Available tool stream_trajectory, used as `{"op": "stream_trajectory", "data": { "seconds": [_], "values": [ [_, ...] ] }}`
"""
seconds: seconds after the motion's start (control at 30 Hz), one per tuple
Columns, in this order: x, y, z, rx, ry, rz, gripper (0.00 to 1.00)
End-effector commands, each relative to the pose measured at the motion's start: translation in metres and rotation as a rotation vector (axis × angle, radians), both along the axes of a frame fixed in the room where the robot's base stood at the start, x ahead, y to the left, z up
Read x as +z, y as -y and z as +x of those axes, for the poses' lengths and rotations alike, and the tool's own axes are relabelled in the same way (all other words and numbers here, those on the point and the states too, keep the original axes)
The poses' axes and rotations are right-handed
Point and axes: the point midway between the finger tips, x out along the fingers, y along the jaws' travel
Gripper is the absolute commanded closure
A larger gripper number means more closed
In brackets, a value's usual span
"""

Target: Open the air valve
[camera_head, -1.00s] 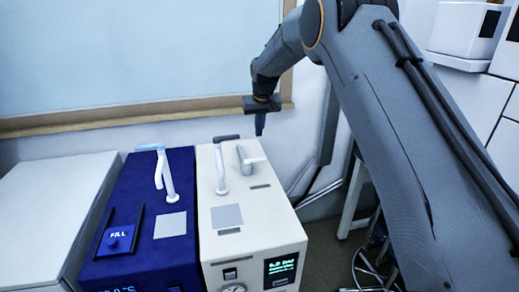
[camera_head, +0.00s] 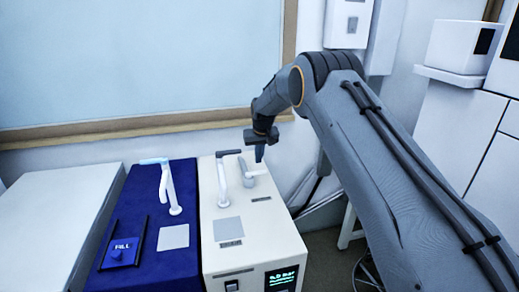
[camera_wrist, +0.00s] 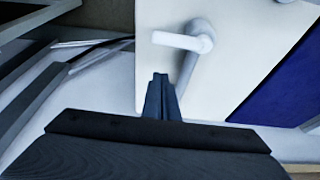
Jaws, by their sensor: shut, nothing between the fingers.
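A grey-white lever valve (camera_head: 249,171) stands at the back right of the cream machine (camera_head: 262,232). I take it for the air valve, but no label on it is readable. In the wrist view the lever valve (camera_wrist: 181,41) shows a round post with its arm pointing left. My gripper (camera_head: 260,153) is shut and empty, pointing down just above and behind the lever. In the wrist view my gripper (camera_wrist: 160,78) is just below the lever arm in the picture, apart from it. Their height difference is hard to tell.
A white post with a dark handle (camera_head: 229,153) rises left of the lever. A blue machine (camera_head: 140,244) with a blue-handled white post (camera_head: 166,186) stands to the left, beside a white cabinet (camera_head: 50,215). A wood-framed board (camera_head: 140,65) hangs behind.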

Motion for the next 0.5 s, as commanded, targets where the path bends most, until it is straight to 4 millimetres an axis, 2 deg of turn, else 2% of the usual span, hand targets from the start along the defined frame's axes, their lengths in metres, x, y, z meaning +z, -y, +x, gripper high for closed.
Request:
{"op": "stream_trajectory", "data": {
  "seconds": [0.17,0.5],
  "values": [
    [-0.016,-0.001,0.003,0.000,-0.001,0.000,1.00],
    [-0.013,0.007,-0.026,0.000,-0.001,0.000,1.00]
  ]
}}
